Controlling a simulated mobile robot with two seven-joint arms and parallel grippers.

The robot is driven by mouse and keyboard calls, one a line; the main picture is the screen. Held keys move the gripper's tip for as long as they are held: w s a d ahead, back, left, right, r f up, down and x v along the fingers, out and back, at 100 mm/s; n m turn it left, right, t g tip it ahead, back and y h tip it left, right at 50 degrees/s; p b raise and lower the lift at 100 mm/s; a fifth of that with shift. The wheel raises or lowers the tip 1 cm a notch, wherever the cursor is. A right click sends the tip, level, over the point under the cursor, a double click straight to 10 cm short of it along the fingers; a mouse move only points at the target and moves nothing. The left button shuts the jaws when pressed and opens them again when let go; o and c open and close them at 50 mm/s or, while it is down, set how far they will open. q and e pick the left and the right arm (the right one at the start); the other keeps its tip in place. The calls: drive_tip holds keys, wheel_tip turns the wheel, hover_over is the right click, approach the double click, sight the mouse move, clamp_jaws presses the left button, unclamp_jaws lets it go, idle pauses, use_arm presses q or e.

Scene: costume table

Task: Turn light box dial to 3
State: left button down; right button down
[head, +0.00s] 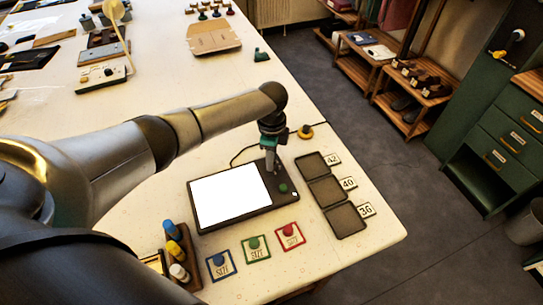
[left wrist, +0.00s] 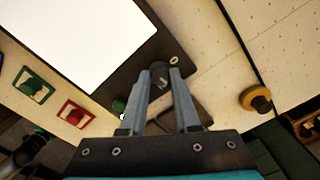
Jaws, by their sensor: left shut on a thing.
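The light box (head: 278,200) is a flat dark panel with a bright white screen, lying on the pale table. In the left wrist view its dark border (left wrist: 171,45) runs beside the white screen. My left gripper (head: 271,172) reaches down to the far right part of the box. In the left wrist view the gripper (left wrist: 160,76) is shut on the dark dial (left wrist: 160,70), one finger on each side. The dial's setting and any marks around it cannot be read. A green knob (head: 283,187) sits on the border near the dial. My right gripper is out of view.
Blue, green and red framed squares with knobs (head: 289,237) lie in front of the box. Dark trays (head: 326,191) with number cards stand to its right. A yellow round piece (head: 305,132) and a cable lie behind. Bottles (head: 172,230) stand at front left.

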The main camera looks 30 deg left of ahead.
use_arm(q)
drive_tip(key=m, duration=0.4)
drive_tip(key=shift+m, duration=0.3)
drive_tip(key=m, duration=0.5)
drive_tip(key=shift+m, duration=0.3)
drive_tip(key=m+b, duration=0.1)
drive_tip(key=m, duration=0.3)
drive_tip(key=m+b, duration=0.1)
drive_tip(key=m, duration=0.4)
drive_tip(key=shift+m, duration=0.5)
drive_tip(key=c, duration=0.6)
unclamp_jaws()
drive_tip(key=shift+c, duration=0.2)
wheel_tip(320, 180, up, 15)
drive_tip(key=shift+r, duration=0.15)
